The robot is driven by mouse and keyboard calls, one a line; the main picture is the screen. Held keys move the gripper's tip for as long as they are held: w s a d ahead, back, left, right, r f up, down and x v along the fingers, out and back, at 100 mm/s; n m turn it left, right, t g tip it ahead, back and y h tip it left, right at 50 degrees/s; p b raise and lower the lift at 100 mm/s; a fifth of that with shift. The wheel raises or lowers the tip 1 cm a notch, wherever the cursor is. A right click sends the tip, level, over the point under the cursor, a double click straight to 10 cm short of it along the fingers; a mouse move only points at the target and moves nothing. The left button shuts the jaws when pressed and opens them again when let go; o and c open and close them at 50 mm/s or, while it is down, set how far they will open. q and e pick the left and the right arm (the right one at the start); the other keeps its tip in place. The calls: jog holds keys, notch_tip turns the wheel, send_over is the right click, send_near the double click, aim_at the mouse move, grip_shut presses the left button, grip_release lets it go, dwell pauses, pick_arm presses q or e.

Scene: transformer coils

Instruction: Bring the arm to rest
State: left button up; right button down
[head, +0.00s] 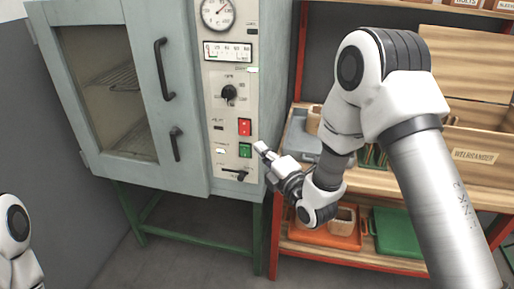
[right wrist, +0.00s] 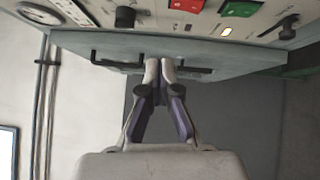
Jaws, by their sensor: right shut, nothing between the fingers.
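My right arm reaches in from the right in the head view. Its gripper (head: 264,152) is just right of the oven's control panel, near the green button (head: 245,150). In the right wrist view the two fingers of the gripper (right wrist: 160,70) are together at the tips, with nothing between them. Whether the tips touch the oven I cannot tell. My left arm shows only as a white joint at the lower left of the head view; its gripper is out of view.
A grey-green oven (head: 180,100) on a green stand is at left, its door closed. The panel carries a red button (head: 245,127), a knob (head: 229,93) and a lever (head: 233,174). Behind my right arm is a red-framed shelf (head: 277,235) with wooden boxes, an orange bin (head: 322,236) and a green bin (head: 398,232).

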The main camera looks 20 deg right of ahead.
jog(key=shift+w+d+f, duration=0.1)
jog(key=shift+w+f, duration=0.05)
jog(key=shift+w, duration=0.05)
jog(key=s+f+m+g+h+p, duration=0.1)
jog(key=s+f+m+g, duration=0.15)
jog(key=s+f, duration=0.45)
jog(key=s+f+m+g, duration=0.1)
jog(key=s+f+g, duration=0.25)
jog(key=f, duration=0.65)
jog(key=s+f+m+g+h+p, duration=0.1)
jog(key=s+f+m+g, duration=0.15)
jog(key=s+f, duration=0.45)
jog(key=s+d+f+m+g+h, duration=0.1)
jog(key=s+f+m+g, duration=0.3)
jog(key=s+m, duration=0.4)
jog(key=s+d+f+m+g, duration=0.1)
jog(key=s+f+m+g, duration=0.3)
jog(key=s, duration=0.7)
jog(key=m+g, duration=0.2)
jog(key=m, duration=0.1)
jog(key=shift+f+m+h, duration=0.4)
jog(key=shift+d, duration=0.1)
